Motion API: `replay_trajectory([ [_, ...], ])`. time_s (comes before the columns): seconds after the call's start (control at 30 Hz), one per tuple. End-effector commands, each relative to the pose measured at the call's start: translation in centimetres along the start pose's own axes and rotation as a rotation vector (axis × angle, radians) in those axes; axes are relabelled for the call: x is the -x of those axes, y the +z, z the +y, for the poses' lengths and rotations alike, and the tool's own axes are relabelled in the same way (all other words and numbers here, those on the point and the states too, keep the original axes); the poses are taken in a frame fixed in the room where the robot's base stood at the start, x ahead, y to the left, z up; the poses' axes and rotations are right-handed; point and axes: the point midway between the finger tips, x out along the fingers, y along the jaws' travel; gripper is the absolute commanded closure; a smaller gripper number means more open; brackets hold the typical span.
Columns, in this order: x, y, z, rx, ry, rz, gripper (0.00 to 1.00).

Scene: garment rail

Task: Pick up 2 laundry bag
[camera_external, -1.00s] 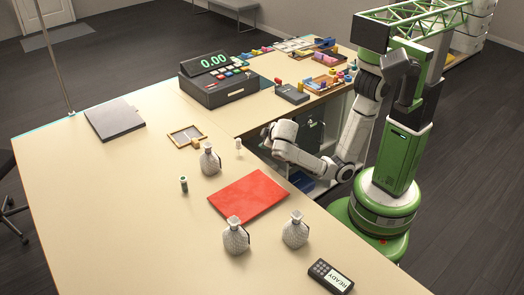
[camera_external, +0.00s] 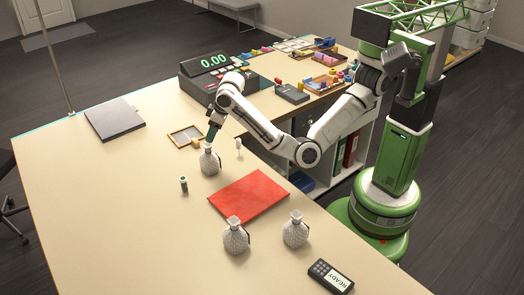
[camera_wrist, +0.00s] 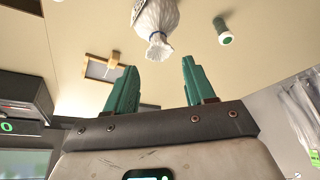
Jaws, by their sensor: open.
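Three white, tied laundry bags stand on the beige counter (camera_external: 90,200). The far laundry bag (camera_external: 209,162) is beyond the red mat; the front left laundry bag (camera_external: 236,238) and front right laundry bag (camera_external: 295,231) are on the near side of it. My gripper (camera_external: 212,135) is just above the far bag's neck, pointing down. In the wrist view, the green fingers of my gripper (camera_wrist: 153,80) are spread apart and empty, with the far bag (camera_wrist: 157,22) ahead of them, its tied neck nearest.
A red mat (camera_external: 249,196) lies between the bags. A green-and-white spool (camera_external: 184,184), small white peg (camera_external: 238,145) and wooden tray (camera_external: 186,136) are near the far bag. A cash register (camera_external: 215,85) stands behind. The counter's left side is mostly clear.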

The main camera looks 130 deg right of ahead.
Motion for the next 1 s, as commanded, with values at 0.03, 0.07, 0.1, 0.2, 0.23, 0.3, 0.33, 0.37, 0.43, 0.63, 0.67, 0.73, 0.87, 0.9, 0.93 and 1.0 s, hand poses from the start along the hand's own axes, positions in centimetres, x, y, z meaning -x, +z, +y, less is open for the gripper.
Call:
replay_trajectory([
  [0.03, -0.9, 0.1, 0.1, 0.001, 0.002, -0.002, 0.46],
  [0.07, -1.2, 0.1, 0.0, 0.001, 0.002, -0.003, 0.46],
  [0.1, -1.8, 0.1, 0.0, 0.001, 0.002, -0.002, 0.46],
  [0.2, -2.8, 0.0, 0.0, 0.000, 0.002, 0.000, 0.46],
  [0.23, -3.0, 0.0, 0.0, 0.000, 0.001, 0.001, 0.46],
  [0.3, -3.3, 0.1, 0.0, 0.000, 0.001, 0.000, 0.46],
  [0.33, -3.5, 0.1, 0.0, 0.000, 0.001, 0.000, 0.46],
  [0.37, -3.7, 0.1, 0.0, 0.000, 0.001, -0.001, 0.46],
  [0.43, -4.5, 0.2, 0.1, 0.001, 0.002, -0.002, 0.46],
  [0.63, -7.3, 0.3, 0.1, 0.000, 0.003, -0.001, 0.46],
  [0.67, -7.7, 0.3, 0.1, 0.000, 0.003, -0.001, 0.46],
  [0.73, -8.2, 0.3, 0.1, 0.000, 0.002, 0.000, 0.46],
  [0.87, -8.5, 0.3, 0.1, -0.001, 0.001, 0.002, 0.46],
  [0.9, -8.5, 0.3, 0.1, -0.001, 0.001, 0.002, 0.46],
  [0.93, -8.5, 0.3, 0.1, -0.001, 0.001, 0.002, 0.46],
  [1.0, -8.5, 0.3, 0.1, -0.001, 0.001, 0.002, 0.46],
])
